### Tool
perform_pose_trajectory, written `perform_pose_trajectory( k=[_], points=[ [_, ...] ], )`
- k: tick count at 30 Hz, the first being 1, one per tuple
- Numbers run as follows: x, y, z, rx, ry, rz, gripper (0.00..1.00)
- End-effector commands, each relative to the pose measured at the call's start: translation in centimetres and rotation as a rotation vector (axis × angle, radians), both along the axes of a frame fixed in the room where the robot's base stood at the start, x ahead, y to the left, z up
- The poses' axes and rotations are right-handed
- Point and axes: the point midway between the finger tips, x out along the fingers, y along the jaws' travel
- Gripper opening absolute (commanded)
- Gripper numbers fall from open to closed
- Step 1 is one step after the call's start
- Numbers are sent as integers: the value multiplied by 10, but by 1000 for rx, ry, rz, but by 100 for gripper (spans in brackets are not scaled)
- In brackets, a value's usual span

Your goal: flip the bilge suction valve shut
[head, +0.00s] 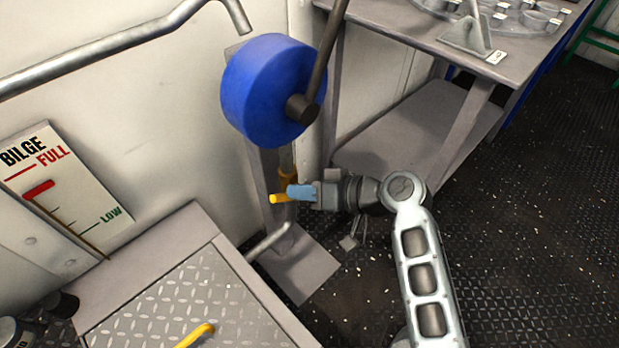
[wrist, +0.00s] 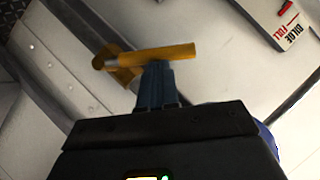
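The bilge suction valve shows as a yellow lever (head: 279,198) on a brass-coloured body (head: 287,165), low on the pipe under the blue pump drum. In the wrist view the yellow lever (wrist: 155,54) lies crosswise right at my fingertips, with the brass body (wrist: 118,66) at its left end. My gripper (head: 291,192) reaches in from the right, and its blue fingers look shut together. The fingertips (wrist: 157,66) meet the lever's side or lie very close to it; I cannot tell if they touch. The lever does not appear to be between the fingers.
The blue drum (head: 268,90) with its dark rod (head: 322,60) stands just above my gripper. A diamond-plate hatch (head: 190,305) with another yellow handle (head: 196,336) lies front left. A bilge gauge (head: 65,185) is on the wall. A grey bench (head: 400,30) stands behind; the right floor is clear.

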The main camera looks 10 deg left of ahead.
Motion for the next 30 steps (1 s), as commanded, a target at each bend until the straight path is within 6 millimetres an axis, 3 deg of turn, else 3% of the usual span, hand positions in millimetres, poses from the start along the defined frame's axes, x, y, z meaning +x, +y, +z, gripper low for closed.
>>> perform_pose_trajectory(
  k=[18, 30],
  points=[
    [-26, 20, -29, -329, -423, 1, 0],
    [-29, 23, -40, -355, -456, -1, 0]
  ],
)
